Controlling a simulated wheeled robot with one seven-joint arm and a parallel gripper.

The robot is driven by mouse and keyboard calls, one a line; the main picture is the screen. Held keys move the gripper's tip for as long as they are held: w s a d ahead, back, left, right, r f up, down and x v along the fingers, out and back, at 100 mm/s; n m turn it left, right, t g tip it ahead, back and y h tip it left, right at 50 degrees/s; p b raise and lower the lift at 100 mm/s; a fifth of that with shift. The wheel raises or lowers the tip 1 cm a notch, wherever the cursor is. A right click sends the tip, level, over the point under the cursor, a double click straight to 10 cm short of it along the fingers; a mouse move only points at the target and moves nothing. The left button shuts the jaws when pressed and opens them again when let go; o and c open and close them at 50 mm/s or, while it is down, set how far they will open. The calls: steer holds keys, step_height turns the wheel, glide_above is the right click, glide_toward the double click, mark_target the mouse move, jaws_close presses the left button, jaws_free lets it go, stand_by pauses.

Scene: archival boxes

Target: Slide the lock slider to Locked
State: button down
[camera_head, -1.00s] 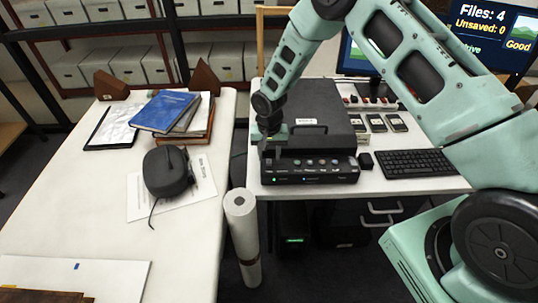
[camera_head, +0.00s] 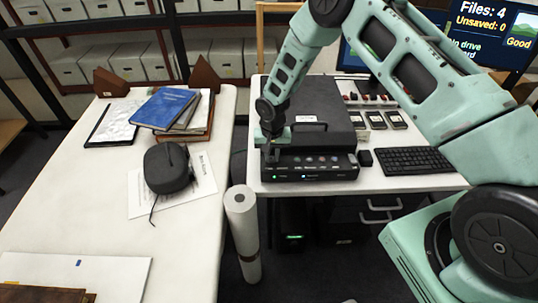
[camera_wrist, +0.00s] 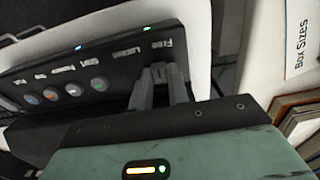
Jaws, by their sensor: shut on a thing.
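The lock slider (camera_wrist: 159,72) is a small grey tab on the sloping top of a black control unit (camera_head: 330,174). In the wrist view it stands by the printed word Free, with Locked printed to its left in that picture. My gripper (camera_wrist: 158,92) is shut on the slider, one finger on each side of it. In the head view my gripper (camera_head: 270,155) is at the left end of the unit, and the slider is hidden there behind the fingers. Coloured buttons (camera_wrist: 66,90) run along the same panel, and small lights are lit on its front.
A black case (camera_head: 312,118) stands behind the unit. A keyboard (camera_head: 410,160), a small black block (camera_head: 365,158) and several drives (camera_head: 376,120) lie to the right. A white roll (camera_head: 243,230) stands between the desk and the left table (camera_head: 90,215).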

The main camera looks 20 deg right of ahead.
mark_target(283, 161)
steer(key=shift+s+d, duration=0.3)
steer(key=shift+d, duration=0.65)
steer(key=shift+s+d, duration=0.3)
steer(key=shift+d, duration=0.65)
steer(key=c, duration=1.3)
jaws_free()
steer(key=shift+r, duration=0.15)
steer(key=shift+r, duration=0.35)
step_height(283, 161, up, 16)
steer(key=b, duration=0.4)
steer(key=shift+r, duration=0.25)
